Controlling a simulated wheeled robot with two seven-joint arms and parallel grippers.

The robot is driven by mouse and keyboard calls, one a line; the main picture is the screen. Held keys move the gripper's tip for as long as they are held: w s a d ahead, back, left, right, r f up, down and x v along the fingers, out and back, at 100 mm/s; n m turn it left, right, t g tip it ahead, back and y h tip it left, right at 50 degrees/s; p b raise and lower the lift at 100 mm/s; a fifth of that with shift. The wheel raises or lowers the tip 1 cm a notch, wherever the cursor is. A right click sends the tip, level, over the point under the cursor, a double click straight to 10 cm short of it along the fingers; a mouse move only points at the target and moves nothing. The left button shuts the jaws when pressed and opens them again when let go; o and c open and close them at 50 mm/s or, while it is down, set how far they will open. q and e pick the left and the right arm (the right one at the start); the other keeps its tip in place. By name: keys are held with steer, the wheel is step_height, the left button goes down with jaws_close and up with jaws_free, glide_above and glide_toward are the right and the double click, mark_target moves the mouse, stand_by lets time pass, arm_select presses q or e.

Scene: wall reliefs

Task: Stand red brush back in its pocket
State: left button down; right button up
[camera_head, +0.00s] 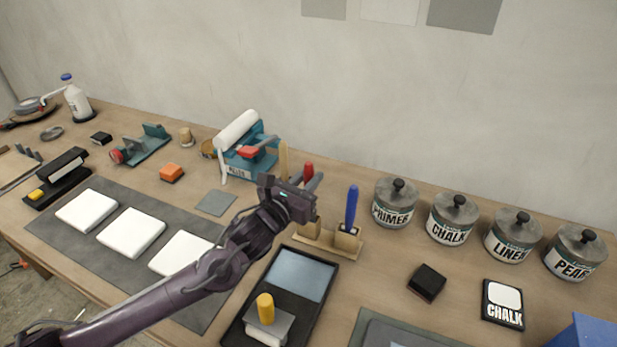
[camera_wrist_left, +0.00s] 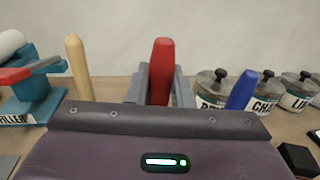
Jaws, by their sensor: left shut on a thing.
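The red brush (camera_head: 308,170) has its red handle pointing up between the fingers of my left gripper (camera_head: 314,182), which is shut on it. In the left wrist view the red handle (camera_wrist_left: 162,68) stands nearly upright between the grey fingers. The wooden brush rack (camera_head: 346,243) stands on the bench just below the gripper. A blue-handled brush (camera_head: 352,208) stands in its right pocket. A pale wooden-handled brush (camera_head: 283,158) stands to the left. My gripper hides the red brush's lower end, so I cannot tell whether it is inside its pocket. My right gripper is not in view.
Several lidded tins (camera_head: 395,204) line the bench on the right. A teal filler holder with a white roll (camera_head: 238,130) is behind on the left. A black tray (camera_head: 325,282) lies in front of the rack. White tiles (camera_head: 132,233) lie on a dark mat.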

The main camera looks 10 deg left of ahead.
mark_target(308, 163)
arm_select(q)
steer(key=shift+f+b, duration=1.25)
steer(key=shift+f, duration=0.2)
stand_by(0.4)
steer(key=c, duration=1.2)
jaws_free()
steer(key=shift+o, duration=0.3)
steer(key=o, duration=0.4)
steer(key=shift+r, duration=0.1)
steer(key=shift+r+p, duration=2.75)
steer(key=shift+r, duration=1.2)
